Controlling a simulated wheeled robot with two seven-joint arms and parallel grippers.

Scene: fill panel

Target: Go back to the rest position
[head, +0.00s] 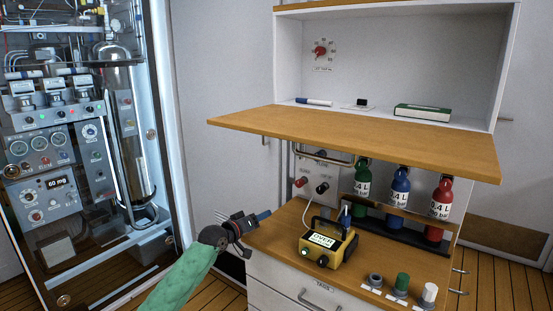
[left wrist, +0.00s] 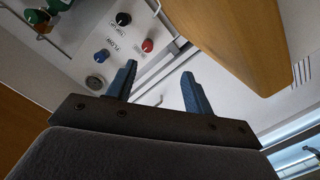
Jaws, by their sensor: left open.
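My left gripper (head: 262,216) is at the left edge of the lower wooden counter, on a green-sleeved arm. In the left wrist view its two blue fingers (left wrist: 157,88) stand apart with nothing between them. My right gripper is in neither view.
A wooden shelf (head: 350,136) overhangs the lower counter (head: 283,238). A yellow device (head: 328,246) sits on the counter to the right of my gripper. Green, blue (head: 397,190) and red (head: 440,205) bottles stand behind. Open floor lies left of the drawers (head: 290,287).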

